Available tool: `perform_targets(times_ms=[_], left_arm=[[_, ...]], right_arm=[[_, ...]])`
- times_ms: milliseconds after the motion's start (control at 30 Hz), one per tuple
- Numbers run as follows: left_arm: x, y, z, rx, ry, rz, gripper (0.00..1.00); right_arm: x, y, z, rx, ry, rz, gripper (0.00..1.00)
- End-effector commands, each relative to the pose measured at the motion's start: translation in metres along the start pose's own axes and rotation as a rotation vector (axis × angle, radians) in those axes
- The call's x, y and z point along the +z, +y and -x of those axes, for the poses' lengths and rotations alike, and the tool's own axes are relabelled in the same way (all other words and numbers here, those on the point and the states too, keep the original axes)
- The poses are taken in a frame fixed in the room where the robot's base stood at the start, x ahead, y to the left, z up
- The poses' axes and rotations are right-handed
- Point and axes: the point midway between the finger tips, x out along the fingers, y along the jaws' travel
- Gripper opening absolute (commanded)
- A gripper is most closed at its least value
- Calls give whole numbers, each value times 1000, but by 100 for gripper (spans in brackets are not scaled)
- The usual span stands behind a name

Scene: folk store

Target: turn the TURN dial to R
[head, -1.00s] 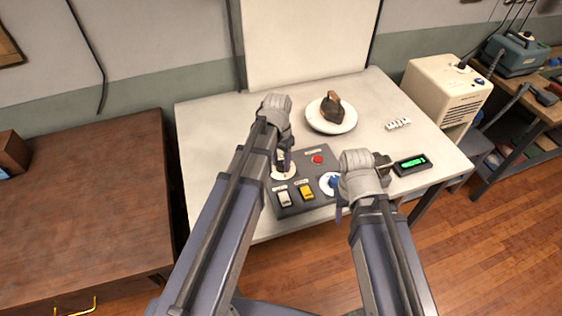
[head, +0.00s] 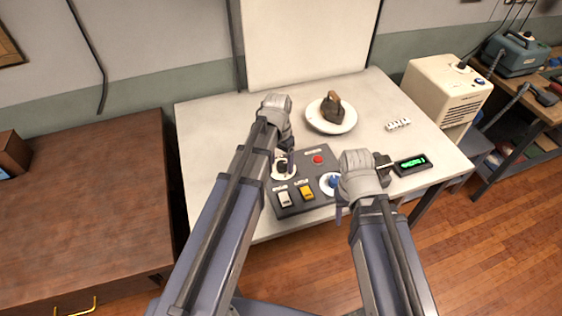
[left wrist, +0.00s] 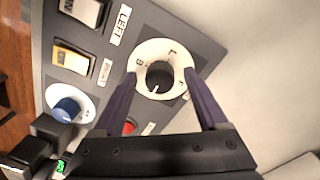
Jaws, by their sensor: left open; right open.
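The dial with a black knob and white face (head: 283,169) is on the grey control panel. In the head view my left gripper (head: 281,150) is above this dial. My right gripper (head: 350,195) is open, close by a blue knob (head: 334,181), its fingers partly hidden.
The panel (head: 313,207) also carries a white switch (head: 284,199), a yellow switch (head: 306,192) and a red button (head: 318,159). A green display (head: 411,165) stands to the right. Behind are a plate (head: 332,116) with an iron and a white strip (head: 398,124). The table's left side is clear.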

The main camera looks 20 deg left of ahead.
Motion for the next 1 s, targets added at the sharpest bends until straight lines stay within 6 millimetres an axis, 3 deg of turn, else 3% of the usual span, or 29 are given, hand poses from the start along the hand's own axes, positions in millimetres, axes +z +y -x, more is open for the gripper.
perform_targets(times_ms=[267,800,1000], left_arm=[[0,0,7,0,0,0,76],[0,0,71,0,0,0,76],[0,0,79,0,0,0,76]], right_arm=[[0,1,7,0,0,0,50],[4,7,70,0,0,0,50],[5,8,78,0,0,1,50]])
